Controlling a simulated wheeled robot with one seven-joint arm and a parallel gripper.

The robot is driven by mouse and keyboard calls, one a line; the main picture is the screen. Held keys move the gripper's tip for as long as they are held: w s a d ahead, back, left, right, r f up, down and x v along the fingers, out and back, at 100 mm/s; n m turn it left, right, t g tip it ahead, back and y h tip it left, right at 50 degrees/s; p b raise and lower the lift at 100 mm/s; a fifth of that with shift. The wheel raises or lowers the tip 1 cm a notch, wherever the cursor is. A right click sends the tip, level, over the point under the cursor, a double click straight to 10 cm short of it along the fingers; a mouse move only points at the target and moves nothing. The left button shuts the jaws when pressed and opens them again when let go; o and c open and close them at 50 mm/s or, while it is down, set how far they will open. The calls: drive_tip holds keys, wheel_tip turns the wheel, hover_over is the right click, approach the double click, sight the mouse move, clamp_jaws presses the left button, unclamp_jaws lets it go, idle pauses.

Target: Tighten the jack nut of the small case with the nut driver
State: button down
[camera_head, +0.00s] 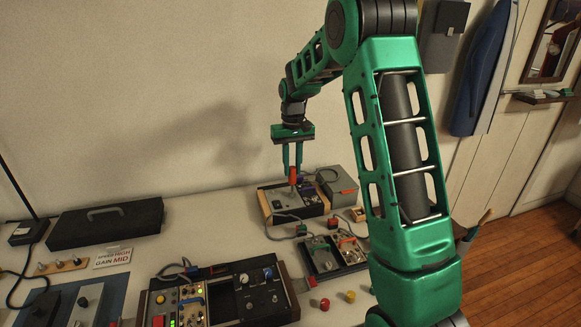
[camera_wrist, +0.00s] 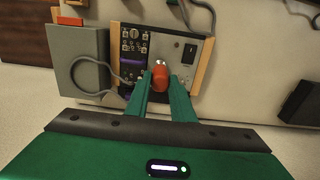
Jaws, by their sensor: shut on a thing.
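The nut driver has an orange-red handle (camera_head: 293,175) and is held between the two green fingers of my gripper (camera_head: 292,163). In the wrist view the handle (camera_wrist: 160,79) sits between the fingertips (camera_wrist: 162,88), with a shiny metal tip beyond it. A small case (camera_head: 306,208) with wooden side cheeks lies on the bench below the driver. In the wrist view its grey panel (camera_wrist: 188,70) carries a black switch, and a dark module with knobs and a purple strip lies left of it. The driver is over this panel. The jack nut is hidden or too small to tell, and so is any contact.
A grey box (camera_head: 335,182) with an orange part stands right beside the small case. A grey cable (camera_wrist: 80,90) loops between them. A larger case (camera_head: 263,306) and a smaller panel unit (camera_head: 333,256) lie nearer. A closed black case (camera_head: 105,223) lies left. Bare bench shows between.

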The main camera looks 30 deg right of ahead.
drive_tip(key=shift+f, duration=0.4)
drive_tip(key=shift+m, duration=1.4)
drive_tip(key=shift+m, duration=1.4)
